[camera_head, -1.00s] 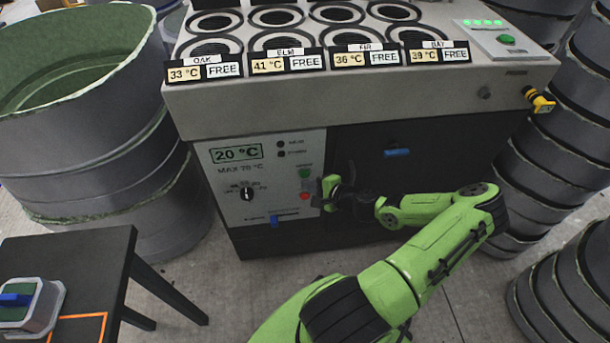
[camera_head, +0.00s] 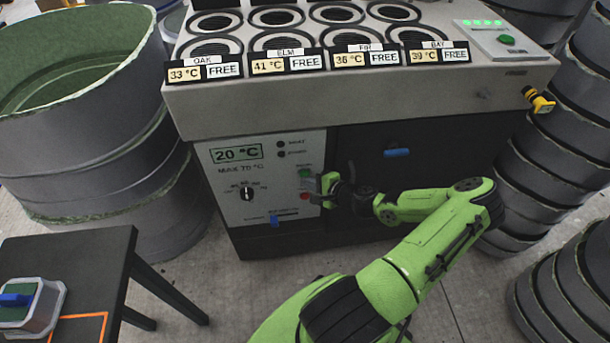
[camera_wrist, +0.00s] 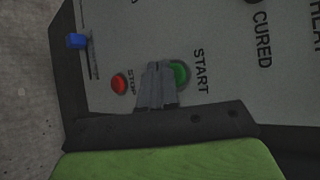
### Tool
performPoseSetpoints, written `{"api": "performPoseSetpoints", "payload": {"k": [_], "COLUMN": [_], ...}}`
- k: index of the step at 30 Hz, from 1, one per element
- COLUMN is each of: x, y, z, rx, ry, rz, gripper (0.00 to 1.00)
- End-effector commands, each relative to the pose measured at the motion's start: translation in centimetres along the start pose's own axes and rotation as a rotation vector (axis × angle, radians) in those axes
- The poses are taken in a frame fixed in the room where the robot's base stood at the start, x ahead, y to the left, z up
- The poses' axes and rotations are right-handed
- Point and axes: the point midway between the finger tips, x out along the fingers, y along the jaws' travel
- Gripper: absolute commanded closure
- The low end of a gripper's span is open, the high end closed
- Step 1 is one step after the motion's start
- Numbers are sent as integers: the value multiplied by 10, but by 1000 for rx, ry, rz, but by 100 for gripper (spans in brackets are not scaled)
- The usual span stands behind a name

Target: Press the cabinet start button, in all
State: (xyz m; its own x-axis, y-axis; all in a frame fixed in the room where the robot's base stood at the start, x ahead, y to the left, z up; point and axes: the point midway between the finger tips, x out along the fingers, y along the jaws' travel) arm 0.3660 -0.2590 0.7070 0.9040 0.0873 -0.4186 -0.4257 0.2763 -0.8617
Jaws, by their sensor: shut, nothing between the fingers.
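The cabinet (camera_head: 268,228) has a pale control panel on its front left. The green start button (camera_wrist: 180,73) shows in the wrist view beside the word START, partly covered by my fingertips; it also shows in the head view (camera_head: 305,173). My gripper (camera_wrist: 158,72) is shut and empty, its fingertips at the start button's edge on the STOP side. I cannot tell whether they touch it. The red stop button (camera_wrist: 119,84) lies on the other side of the fingers. In the head view my gripper (camera_head: 318,183) is close in front of the panel.
The panel has a display (camera_head: 237,153) reading 20 °C and a black dial (camera_head: 247,193). A blue handle (camera_head: 397,153) is on the dark door. Stacked grey drums (camera_head: 575,120) stand at right.

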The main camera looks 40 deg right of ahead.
Motion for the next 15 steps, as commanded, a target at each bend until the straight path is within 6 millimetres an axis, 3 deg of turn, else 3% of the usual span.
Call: {"api": "performPoseSetpoints", "payload": {"k": [15], "x": [4], "y": [-3], "z": [-3], "rx": [0], "ry": [0], "rz": [0], "gripper": [100]}}
